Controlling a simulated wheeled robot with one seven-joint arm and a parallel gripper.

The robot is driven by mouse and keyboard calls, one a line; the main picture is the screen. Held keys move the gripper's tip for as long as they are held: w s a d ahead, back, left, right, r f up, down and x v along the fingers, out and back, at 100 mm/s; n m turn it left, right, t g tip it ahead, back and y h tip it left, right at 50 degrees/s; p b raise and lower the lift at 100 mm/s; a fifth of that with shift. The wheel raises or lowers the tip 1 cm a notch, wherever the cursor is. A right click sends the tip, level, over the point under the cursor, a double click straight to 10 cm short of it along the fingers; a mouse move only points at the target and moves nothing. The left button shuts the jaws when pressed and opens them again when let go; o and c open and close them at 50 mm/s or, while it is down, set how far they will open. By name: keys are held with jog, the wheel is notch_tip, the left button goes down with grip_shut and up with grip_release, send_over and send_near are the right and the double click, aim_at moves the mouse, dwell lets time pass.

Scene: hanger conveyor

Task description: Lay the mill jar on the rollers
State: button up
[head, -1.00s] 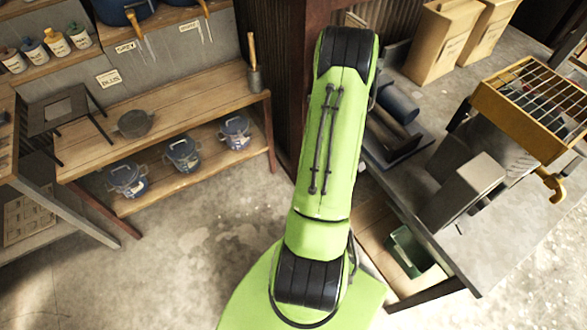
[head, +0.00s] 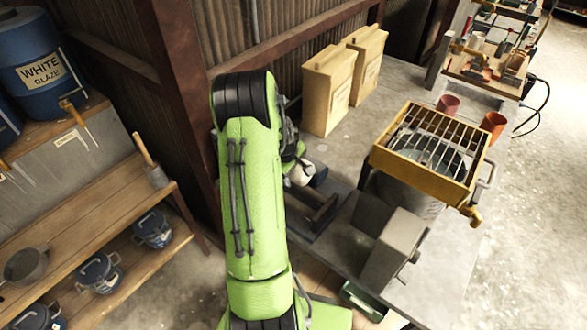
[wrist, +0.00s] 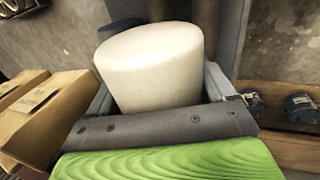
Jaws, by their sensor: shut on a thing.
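The mill jar (wrist: 150,65) is a cream-white, smooth cylinder with a rounded edge, large in the wrist view. My gripper (wrist: 158,92) is shut on it, with a grey finger at each side. In the head view a small pale part of the jar (head: 301,172) seems to show just right of my green arm, which hides the rest of it and most of my gripper. A dark grey frame (head: 323,213), probably the rollers, lies on the grey bench below and right of the jar. My arm covers part of it, and single rollers are hard to make out.
On the bench (head: 345,130) stand two tan boxes (head: 327,92), a grey block-shaped unit (head: 394,250) and a drum under a yellow-framed grid (head: 430,148). A rusty post (head: 185,90) rises left of my arm. Wooden shelves (head: 90,215) with blue-lidded pots are at left.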

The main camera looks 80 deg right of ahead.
aim_at(293, 188)
jog(key=shift+f, duration=0.5)
jog(key=f+b, duration=0.2)
jog(key=f, duration=0.1)
jog(key=f+b, duration=0.3)
jog(key=f, duration=0.1)
jog(key=shift+d+f, duration=0.2)
jog(key=shift+f, duration=0.1)
jog(key=shift+d+f+b, duration=0.1)
jog(key=shift+f+b, duration=0.15)
jog(key=shift+b, duration=0.1)
jog(key=shift+w+a+r, duration=0.1)
jog(key=shift+a, duration=0.1)
jog(key=o, duration=1.5)
jog(key=v, duration=0.5)
jog(key=d+v, duration=0.1)
jog(key=v, duration=0.4)
jog(key=p+v, duration=0.1)
jog(key=v, duration=0.4)
jog(key=shift+s+r, duration=0.3)
jog(key=shift+r, duration=0.35)
jog(key=shift+a+r, duration=0.1)
jog(key=shift+r, duration=0.2)
